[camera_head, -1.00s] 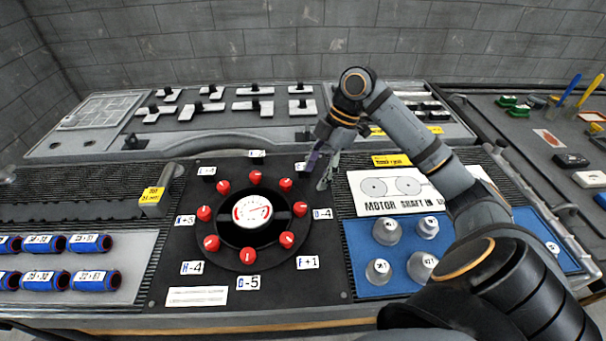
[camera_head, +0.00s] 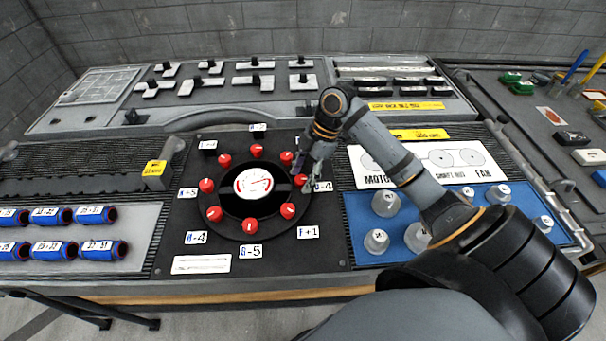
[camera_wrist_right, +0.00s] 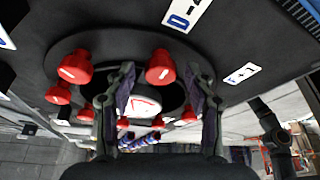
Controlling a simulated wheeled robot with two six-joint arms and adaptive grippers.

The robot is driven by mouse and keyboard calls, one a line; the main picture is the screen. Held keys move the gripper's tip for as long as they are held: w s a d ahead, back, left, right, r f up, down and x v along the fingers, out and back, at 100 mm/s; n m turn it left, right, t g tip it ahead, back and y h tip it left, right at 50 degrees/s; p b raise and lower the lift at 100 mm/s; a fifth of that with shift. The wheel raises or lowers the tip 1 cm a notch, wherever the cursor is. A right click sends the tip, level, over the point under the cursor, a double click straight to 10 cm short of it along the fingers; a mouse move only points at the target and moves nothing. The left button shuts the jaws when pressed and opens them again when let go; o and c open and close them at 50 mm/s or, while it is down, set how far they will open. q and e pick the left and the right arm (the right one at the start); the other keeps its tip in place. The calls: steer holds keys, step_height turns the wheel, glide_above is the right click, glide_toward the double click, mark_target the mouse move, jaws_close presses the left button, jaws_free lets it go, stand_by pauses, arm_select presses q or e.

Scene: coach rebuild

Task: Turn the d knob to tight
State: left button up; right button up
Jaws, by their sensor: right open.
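The d knob (camera_head: 301,180) is a small red knob on the right side of the black round dial plate, beside the label D-4 (camera_head: 323,186). It is partly hidden by my right gripper (camera_head: 309,177) in the head view. In the right wrist view a red knob (camera_wrist_right: 160,66) near the D label (camera_wrist_right: 185,12) shows between the two open fingers of my right gripper (camera_wrist_right: 161,82). The fingers are apart, and I cannot tell whether they touch it. My left gripper is not in view.
Several other red knobs ring the white gauge (camera_head: 253,183), close to the gripper. A blue mat (camera_head: 350,243) with grey metal parts lies right of the dial plate. Blue cylinders (camera_head: 103,248) lie at left. Slotted grey blocks stand behind.

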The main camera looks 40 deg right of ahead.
steer(key=shift+c, duration=0.4)
steer(key=c, duration=1)
steer(key=shift+r+m+p, duration=0.25)
steer(key=shift+m+p, duration=0.15)
steer(key=shift+p, duration=0.55)
steer(key=shift+c, duration=0.2)
steer(key=m+t+h+p, duration=0.1)
steer(key=m+p, duration=0.4)
steer(key=p, duration=0.1)
steer(key=m+t+h+p, duration=0.1)
steer(key=m+p, duration=0.3)
steer(key=p, duration=0.2)
steer(key=m+t+h+p, duration=0.1)
steer(key=m+h+p, duration=0.1)
steer(key=m+p, duration=0.3)
steer(key=shift+s+a+r+m+t+p, duration=0.1)
steer(key=shift+s+a+m+t+p, duration=0.25)
steer(key=shift+p, duration=0.55)
arm_select(q)
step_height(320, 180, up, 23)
steer(key=p, duration=0.2)
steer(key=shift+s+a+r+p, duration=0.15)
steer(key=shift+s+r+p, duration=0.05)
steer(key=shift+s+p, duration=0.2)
arm_select(e)
steer(key=shift+w+f+m+h, duration=0.1)
steer(key=shift+f+m+h, duration=0.15)
steer(key=shift+m+h, duration=0.75)
steer(key=shift+m+y, duration=0.35)
steer(key=shift+y, duration=0.05)
